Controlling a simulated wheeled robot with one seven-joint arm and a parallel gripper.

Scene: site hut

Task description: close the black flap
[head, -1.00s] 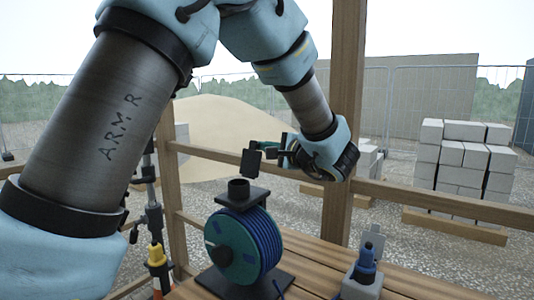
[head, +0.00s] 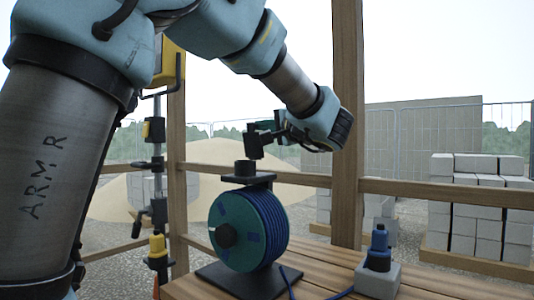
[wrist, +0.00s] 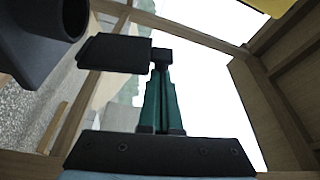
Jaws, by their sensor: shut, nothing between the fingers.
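The black flap (head: 254,144) stands raised above the black round cup (head: 245,172) on top of the cable reel (head: 247,229). In the wrist view the flap (wrist: 114,53) is a dark flat plate, with the open mouth of the cup (wrist: 62,20) at the upper left. My gripper (head: 266,128) is at the right of the flap, near its upper part. In the wrist view its green fingers (wrist: 160,62) are together and empty, with their tips beside the flap's right end. I cannot tell whether they touch it.
The reel stands on a dark base on a slatted wooden bench (head: 330,280). A grey box (head: 377,279) with a blue plug (head: 379,245) is to its right. A wooden post (head: 347,110) and rail stand behind. Yellow-and-black equipment (head: 157,245) is at the left.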

